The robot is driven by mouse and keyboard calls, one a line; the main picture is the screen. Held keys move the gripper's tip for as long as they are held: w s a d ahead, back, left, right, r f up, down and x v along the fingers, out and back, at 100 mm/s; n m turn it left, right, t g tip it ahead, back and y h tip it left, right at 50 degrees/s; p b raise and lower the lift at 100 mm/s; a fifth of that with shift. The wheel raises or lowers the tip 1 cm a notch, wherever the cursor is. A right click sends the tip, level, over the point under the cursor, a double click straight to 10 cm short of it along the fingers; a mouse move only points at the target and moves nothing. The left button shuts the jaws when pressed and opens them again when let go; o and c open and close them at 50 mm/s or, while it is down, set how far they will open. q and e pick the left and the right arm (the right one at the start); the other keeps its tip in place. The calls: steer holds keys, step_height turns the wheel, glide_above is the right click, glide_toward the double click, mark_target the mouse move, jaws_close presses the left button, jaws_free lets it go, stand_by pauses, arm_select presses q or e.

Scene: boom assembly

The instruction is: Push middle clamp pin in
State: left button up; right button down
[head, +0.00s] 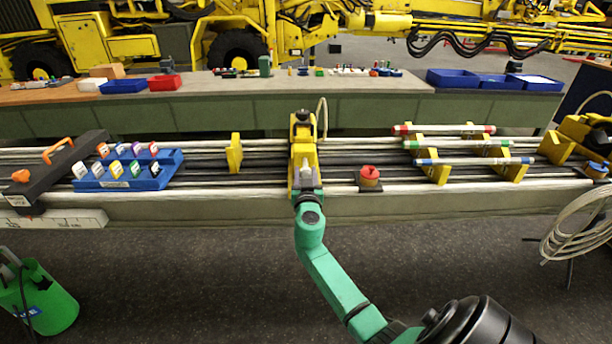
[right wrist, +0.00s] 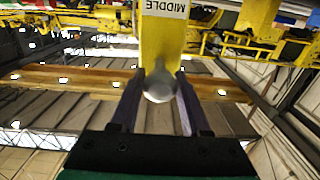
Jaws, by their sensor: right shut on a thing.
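The middle clamp (head: 303,151) is a yellow block standing upright on the boom in the centre of the head view. In the right wrist view the yellow clamp (right wrist: 163,38) carries the label MIDDLE, upside down. Its silver round-ended pin (right wrist: 158,86) sticks out toward my right gripper (head: 306,186). In the right wrist view my right gripper's two fingers (right wrist: 158,92) are on either side of the pin, shut on it. How deep the pin sits in the clamp cannot be told. My left gripper is not in view.
Another yellow clamp (head: 234,153) stands to the left, beside a blue rack (head: 128,170) of coloured tags. A red-topped knob (head: 369,177) sits close on the right. Yellow brackets (head: 436,170) hold striped tubes farther right. A long bench (head: 270,105) runs behind; the floor in front is mostly clear.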

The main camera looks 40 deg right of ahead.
mark_target(305, 163)
steer(key=b+x, duration=0.2)
steer(key=x, duration=0.2)
steer(key=shift+f+b, duration=0.2)
steer(key=shift+b, duration=0.15)
steer(key=shift+r, duration=0.35)
steer(key=c, duration=0.6)
jaws_free()
steer(key=shift+o, duration=1)
steer(key=shift+w+d+f, duration=0.1)
steer(key=shift+f, duration=0.1)
steer(key=b+v, duration=0.2)
steer(key=v, duration=1.2)
steer(key=shift+s+a, duration=0.2)
